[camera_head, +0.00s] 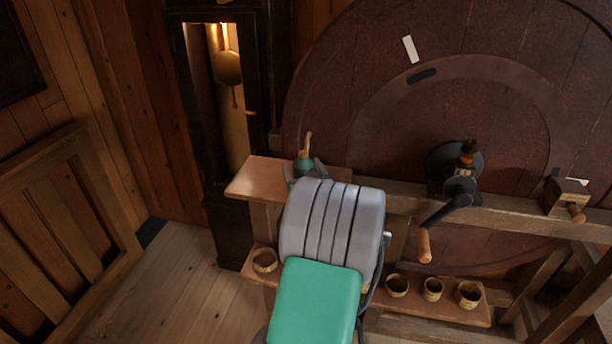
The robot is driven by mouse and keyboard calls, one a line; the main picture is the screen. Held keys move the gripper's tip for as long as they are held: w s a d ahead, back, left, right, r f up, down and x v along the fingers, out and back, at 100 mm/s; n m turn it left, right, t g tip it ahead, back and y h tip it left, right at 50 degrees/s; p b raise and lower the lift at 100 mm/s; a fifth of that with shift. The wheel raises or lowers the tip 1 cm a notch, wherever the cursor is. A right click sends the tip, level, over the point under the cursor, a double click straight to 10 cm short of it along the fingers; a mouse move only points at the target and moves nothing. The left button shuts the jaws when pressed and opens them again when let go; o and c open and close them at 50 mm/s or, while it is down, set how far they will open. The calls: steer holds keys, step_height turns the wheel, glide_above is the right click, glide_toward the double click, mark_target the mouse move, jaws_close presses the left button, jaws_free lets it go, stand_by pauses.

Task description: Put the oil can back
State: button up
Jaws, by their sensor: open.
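A small green oil can (303,164) with a thin brass-coloured spout stands at the right part of a wooden shelf top (260,178). My gripper (304,172) is open, with its dark fingers low to the left and right of the can. My own grey and green arm hides the can's lower part, so I cannot tell whether the fingers touch it.
A large dark wooden wheel (400,130) fills the back right, with a crank (450,205) and a small brown bottle-like piece (468,150) at its hub. A lower shelf holds several small round cups (433,289). A tall clock (228,90) stands behind left. The left floor (180,270) is clear.

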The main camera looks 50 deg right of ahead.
steer(key=b+v, duration=0.3)
steer(key=v, duration=0.8)
steer(key=shift+s+b, duration=0.2)
steer(key=shift+b, duration=0.1)
steer(key=shift+s+a, duration=0.2)
steer(key=shift+a, duration=0.1)
steer(key=shift+w, duration=0.1)
